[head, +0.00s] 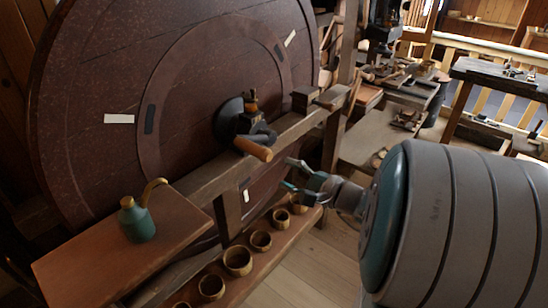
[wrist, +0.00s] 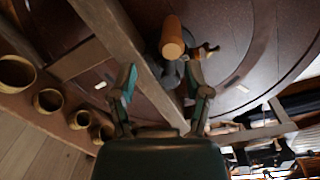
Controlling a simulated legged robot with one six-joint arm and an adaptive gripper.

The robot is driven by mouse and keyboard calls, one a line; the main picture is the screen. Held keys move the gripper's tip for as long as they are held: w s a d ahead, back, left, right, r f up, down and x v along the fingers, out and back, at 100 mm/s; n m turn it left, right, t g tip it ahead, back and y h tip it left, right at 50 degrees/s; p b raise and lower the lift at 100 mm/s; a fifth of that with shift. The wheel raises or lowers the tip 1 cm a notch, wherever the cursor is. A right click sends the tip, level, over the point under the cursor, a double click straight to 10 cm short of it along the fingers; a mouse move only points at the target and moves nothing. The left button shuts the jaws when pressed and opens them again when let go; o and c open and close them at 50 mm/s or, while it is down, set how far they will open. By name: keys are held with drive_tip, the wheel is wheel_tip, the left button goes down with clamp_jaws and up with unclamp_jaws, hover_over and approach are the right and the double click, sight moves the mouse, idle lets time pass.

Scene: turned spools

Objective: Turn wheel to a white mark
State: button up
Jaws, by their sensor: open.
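The large dark red-brown wheel (head: 95,75) stands upright behind a wooden beam. White marks show on its face at the left (head: 119,118), at the upper right (head: 290,38) and low behind the beam (head: 246,196). A crank with an orange wooden handle (head: 253,149) sits at the hub, the handle pointing down and right. My gripper (head: 292,175) is open and empty, to the right of and a little below the handle, apart from it. In the wrist view the handle (wrist: 173,38) lies beyond the fingertips, roughly between them.
The wooden beam (head: 200,180) crosses in front of the wheel. A green oil can (head: 137,222) stands on a board at the left. Several round wooden cups (head: 238,261) line a low shelf. Cluttered benches (head: 410,90) stand at the back right.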

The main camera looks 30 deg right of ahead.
sight(257, 152)
drive_tip(key=shift+m+t+h, duration=0.4)
drive_tip(key=shift+t+h, duration=0.1)
drive_tip(key=shift+w+d+x, duration=0.1)
drive_tip(key=shift+d+x, duration=0.15)
drive_tip(key=shift+x, duration=1.6)
drive_tip(key=shift+w+d+x, duration=0.1)
drive_tip(key=shift+d+x, duration=0.15)
drive_tip(key=shift+x, duration=1.65)
drive_tip(key=shift+w+d+x, duration=0.1)
drive_tip(key=shift+d+x, duration=0.15)
drive_tip(key=shift+x, duration=1.6)
drive_tip(key=w+d+r+m, duration=0.2)
drive_tip(key=d+r+m, duration=0.4)
drive_tip(key=m, duration=0.1)
drive_tip(key=shift+r, duration=0.4)
drive_tip(key=shift+w, duration=0.1)
drive_tip(key=v, duration=1.1)
drive_tip(key=shift+w+r, duration=0.1)
